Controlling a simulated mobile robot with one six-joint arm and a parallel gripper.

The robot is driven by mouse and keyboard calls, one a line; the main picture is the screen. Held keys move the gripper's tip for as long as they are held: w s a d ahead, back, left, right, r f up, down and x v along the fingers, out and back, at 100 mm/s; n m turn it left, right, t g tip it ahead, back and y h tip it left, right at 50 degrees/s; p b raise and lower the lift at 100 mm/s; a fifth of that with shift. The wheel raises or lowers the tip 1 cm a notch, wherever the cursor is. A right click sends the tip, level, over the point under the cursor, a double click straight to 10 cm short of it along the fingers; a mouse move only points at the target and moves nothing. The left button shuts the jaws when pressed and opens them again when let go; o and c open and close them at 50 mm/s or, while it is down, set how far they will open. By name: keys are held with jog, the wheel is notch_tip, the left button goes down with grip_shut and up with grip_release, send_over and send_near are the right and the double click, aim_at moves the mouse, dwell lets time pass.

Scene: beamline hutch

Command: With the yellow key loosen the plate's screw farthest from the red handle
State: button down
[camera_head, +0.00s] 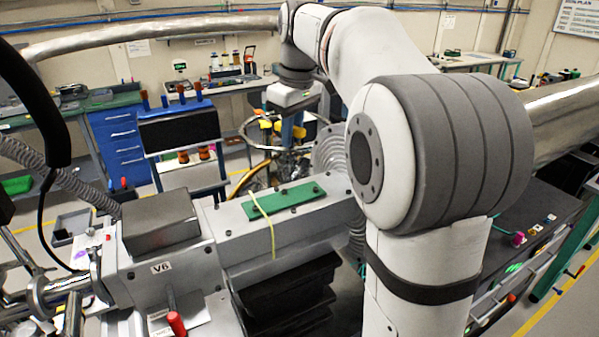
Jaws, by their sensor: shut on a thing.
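The green plate (297,196) lies on top of the grey housing in the middle, with several small dark screws along it. The screw farthest from the red handle (177,323) is near the plate's right end (316,188). The red handle sticks up at the lower front, below the V6 label. My gripper (293,137) points down beyond the plate, apart from it, with blue fingers. Its fingers are shut on the yellow key (300,131); the key's shaft and tip are not clear against the machinery behind.
A thin yellow cord (273,240) hangs over the plate's left part and down the housing's front. A dark metal box (160,222) stands left of the plate. A ribbed flange (329,150) stands behind the plate's right end. My arm covers the right side.

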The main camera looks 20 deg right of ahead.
jog(key=d+r, duration=0.3)
jog(key=d, duration=0.3)
notch_tip(320, 180, down, 7)
jog(key=m+b, duration=0.4)
jog(key=shift+s+a+b, duration=0.2)
jog(key=shift+s+b, duration=0.2)
jog(key=shift+m+h+p, duration=0.35)
jog(key=shift+m+h, duration=0.05)
jog(key=shift+m, duration=1.6)
